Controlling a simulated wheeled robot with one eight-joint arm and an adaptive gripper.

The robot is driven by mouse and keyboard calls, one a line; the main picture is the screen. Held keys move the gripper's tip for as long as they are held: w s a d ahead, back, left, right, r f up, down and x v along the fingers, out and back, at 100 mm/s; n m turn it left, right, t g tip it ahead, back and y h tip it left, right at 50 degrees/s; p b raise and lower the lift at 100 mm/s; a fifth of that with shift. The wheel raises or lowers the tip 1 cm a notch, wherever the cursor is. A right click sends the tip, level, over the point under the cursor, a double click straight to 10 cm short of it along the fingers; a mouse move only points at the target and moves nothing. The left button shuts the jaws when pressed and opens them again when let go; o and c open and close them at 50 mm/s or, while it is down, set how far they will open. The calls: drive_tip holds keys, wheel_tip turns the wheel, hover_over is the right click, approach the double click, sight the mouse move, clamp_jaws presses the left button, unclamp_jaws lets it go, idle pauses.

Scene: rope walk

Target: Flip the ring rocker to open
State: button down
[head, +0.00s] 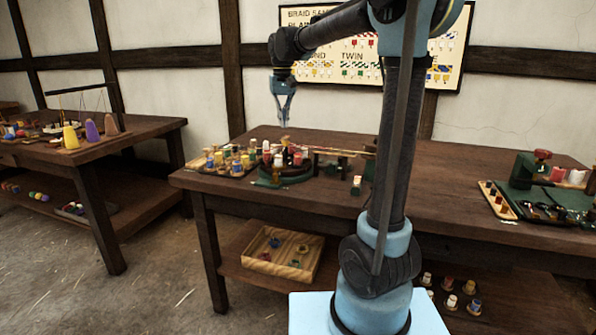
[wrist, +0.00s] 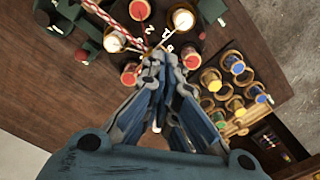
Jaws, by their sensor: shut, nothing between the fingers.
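The braiding ring (head: 284,174) is a dark green round stand on the middle table, with red and white bobbins around it. In the wrist view its lettered bobbins, one a white-topped bobbin (wrist: 118,42), surround a red-and-white braid (wrist: 108,20). I cannot make out for sure which part is the ring rocker or how it is set. My gripper (head: 285,123) points down above the ring in the head view, shut and empty. In the wrist view my gripper (wrist: 160,62) covers part of the ring and the bobbins behind it.
A tray of coloured bobbins (wrist: 236,84) lies beside the ring. A green device with a red knob (head: 540,160) stands at the right of the table. A wooden box (head: 270,255) sits on the lower shelf.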

drive_tip(key=shift+r, duration=1.75)
